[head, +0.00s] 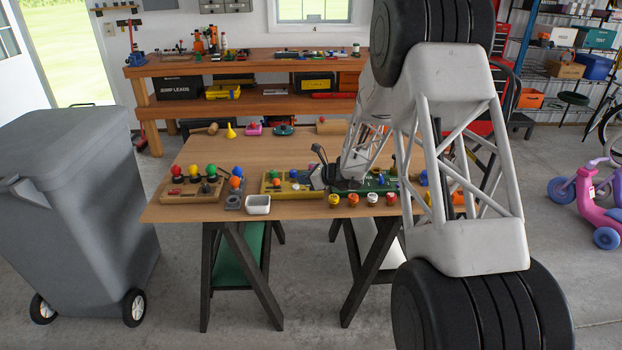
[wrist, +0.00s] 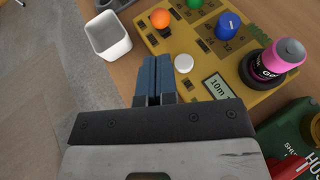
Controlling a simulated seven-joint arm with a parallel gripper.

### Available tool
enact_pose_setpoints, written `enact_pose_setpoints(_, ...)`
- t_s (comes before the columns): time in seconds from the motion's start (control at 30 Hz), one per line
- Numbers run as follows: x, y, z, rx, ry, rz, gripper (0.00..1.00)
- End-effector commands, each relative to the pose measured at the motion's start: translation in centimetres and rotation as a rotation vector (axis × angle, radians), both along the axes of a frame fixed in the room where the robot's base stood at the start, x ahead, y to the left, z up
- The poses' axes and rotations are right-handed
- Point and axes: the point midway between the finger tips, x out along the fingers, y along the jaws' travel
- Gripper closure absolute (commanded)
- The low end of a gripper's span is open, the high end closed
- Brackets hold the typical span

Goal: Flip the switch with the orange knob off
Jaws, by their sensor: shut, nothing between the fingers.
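In the wrist view an orange knob (wrist: 160,18) stands near the left corner of a yellow board (wrist: 170,44), close to the white dish. My gripper (wrist: 155,62) has its two blue-grey fingers pressed together with nothing between them. In the picture, the fingertips point toward the orange knob, with a clear gap between. The knob's lever and its lower part are hard to make out. In the head view the yellow board (head: 268,188) lies mid-table, and my gripper is small at its right end. Another orange knob (head: 235,182) sits on a dark stand left of that board.
A white ball knob (wrist: 183,63) is just right of the fingers. A blue knob (wrist: 228,22), a green knob (wrist: 194,3) and a pink-topped black item (wrist: 285,55) are on the board. A white dish (wrist: 107,38) is left. A green panel (wrist: 290,128) lies right.

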Motion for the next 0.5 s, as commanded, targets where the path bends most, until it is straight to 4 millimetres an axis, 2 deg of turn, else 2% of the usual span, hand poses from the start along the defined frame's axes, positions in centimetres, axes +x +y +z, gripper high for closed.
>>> enact_pose_setpoints(0.5,2.7,5.4,-2.6,-0.001,0.001,0.001,1.00)
